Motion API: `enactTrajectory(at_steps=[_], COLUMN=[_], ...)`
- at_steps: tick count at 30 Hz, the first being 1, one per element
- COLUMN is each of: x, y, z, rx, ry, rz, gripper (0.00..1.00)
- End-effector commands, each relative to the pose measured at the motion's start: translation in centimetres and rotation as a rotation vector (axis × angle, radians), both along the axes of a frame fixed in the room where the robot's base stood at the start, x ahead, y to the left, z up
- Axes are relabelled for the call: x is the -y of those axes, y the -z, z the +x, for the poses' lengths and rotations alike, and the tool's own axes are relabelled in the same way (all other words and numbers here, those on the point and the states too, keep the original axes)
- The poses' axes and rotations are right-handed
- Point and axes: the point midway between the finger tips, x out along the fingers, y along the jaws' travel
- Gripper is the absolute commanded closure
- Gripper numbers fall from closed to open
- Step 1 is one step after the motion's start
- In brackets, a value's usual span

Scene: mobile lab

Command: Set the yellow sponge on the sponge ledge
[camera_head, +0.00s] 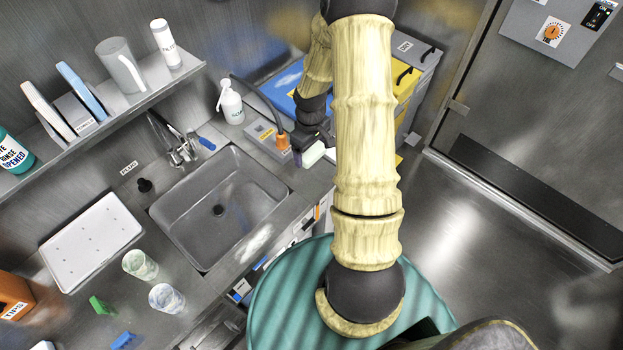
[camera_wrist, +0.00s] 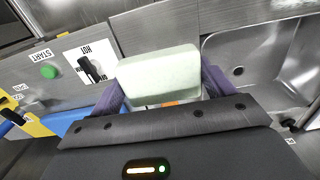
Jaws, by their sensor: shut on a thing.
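My gripper (camera_wrist: 165,90) has two purple fingers, one on each side of a pale, whitish-green block that looks like a sponge (camera_wrist: 160,68); its colour does not read as clear yellow. The fingers are shut on it. In the head view the block (camera_head: 314,154) shows small at the end of my arm, by the counter's right end, to the right of the sink. My gripper there is partly hidden by my arm. I cannot tell which surface is the sponge ledge.
The sink (camera_head: 218,210) is empty. A soap bottle (camera_head: 231,104) stands behind it. A wall shelf (camera_head: 130,108) holds bottles and a jug. Two glasses (camera_head: 140,265) stand on the front counter. A panel with a green button (camera_wrist: 48,72) is left in the wrist view.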

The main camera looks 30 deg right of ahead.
Motion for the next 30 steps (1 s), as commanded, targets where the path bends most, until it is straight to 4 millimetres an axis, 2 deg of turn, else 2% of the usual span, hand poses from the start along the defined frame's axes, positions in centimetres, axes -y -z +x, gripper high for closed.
enactTrajectory(at_steps=[12, 23, 30], x=[0.4, 0.3, 0.4], y=[0.1, 5.2, 5.7], z=[-0.1, -0.2, -0.1], rx=[-0.001, -0.003, 0.002], ry=[-0.012, -0.012, -0.011], rz=[-0.001, -0.001, -0.002], gripper=[0.37, 0.37, 0.37])
